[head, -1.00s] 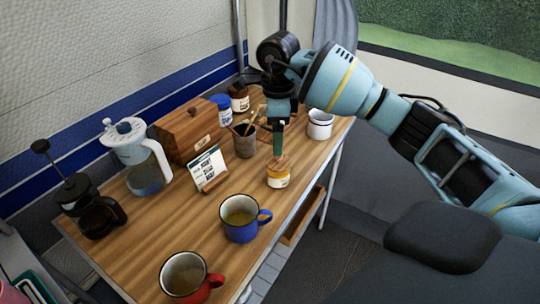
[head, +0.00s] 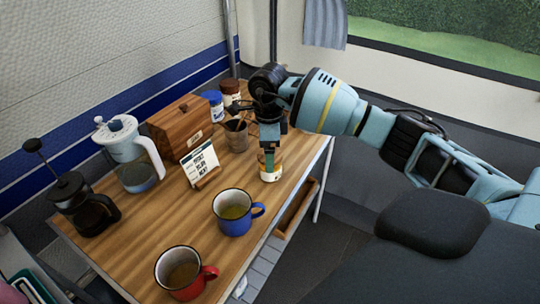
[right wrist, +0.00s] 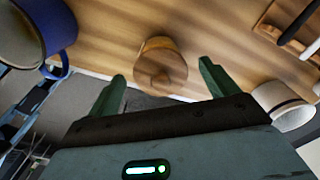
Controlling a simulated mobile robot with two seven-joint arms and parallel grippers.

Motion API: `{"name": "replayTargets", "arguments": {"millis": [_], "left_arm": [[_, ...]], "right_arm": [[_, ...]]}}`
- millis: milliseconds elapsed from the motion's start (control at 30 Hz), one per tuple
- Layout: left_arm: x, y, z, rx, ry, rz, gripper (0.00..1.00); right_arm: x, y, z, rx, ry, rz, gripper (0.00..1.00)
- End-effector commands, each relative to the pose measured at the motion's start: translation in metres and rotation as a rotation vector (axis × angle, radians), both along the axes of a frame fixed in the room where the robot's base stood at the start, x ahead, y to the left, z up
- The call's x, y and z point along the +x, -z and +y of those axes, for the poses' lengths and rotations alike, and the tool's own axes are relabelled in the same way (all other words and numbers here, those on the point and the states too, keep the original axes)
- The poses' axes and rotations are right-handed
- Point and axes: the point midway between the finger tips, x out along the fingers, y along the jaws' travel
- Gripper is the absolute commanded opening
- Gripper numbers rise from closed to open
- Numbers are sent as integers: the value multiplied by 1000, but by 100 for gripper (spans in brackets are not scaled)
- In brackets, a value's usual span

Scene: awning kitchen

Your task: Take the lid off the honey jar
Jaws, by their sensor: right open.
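The honey jar (head: 271,175) stands upright on the wooden table near its right edge, behind the blue mug. My right gripper (head: 268,153) points down over it and hides part of its top in the head view. In the right wrist view the round wooden lid (right wrist: 160,66) is seen from above, on the jar. The open fingers of my right gripper (right wrist: 163,80) show on either side of the lid, with nothing held. I cannot tell whether they are level with the lid. My left gripper is not in view.
A blue mug (head: 233,221) and a red mug (head: 180,277) stand in front. A white mug (right wrist: 285,105) is near the right finger.

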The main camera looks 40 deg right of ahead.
Motion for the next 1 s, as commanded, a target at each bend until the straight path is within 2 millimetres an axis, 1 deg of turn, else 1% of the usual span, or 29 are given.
{"name": "replayTargets", "arguments": {"millis": [200,233,500,567,600,833,1000], "left_arm": [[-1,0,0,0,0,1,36],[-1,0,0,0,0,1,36],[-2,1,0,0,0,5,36],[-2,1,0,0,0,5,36],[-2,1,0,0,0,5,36],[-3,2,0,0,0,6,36],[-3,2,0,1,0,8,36]], "right_arm": [[0,1,0,-1,0,-1,86],[0,1,0,-1,0,-1,83],[0,1,0,-1,0,-1,48],[0,1,0,-1,0,-1,40],[0,0,0,-1,0,-1,38],[0,0,0,0,1,-1,38],[1,-8,0,1,1,-3,38]]}}
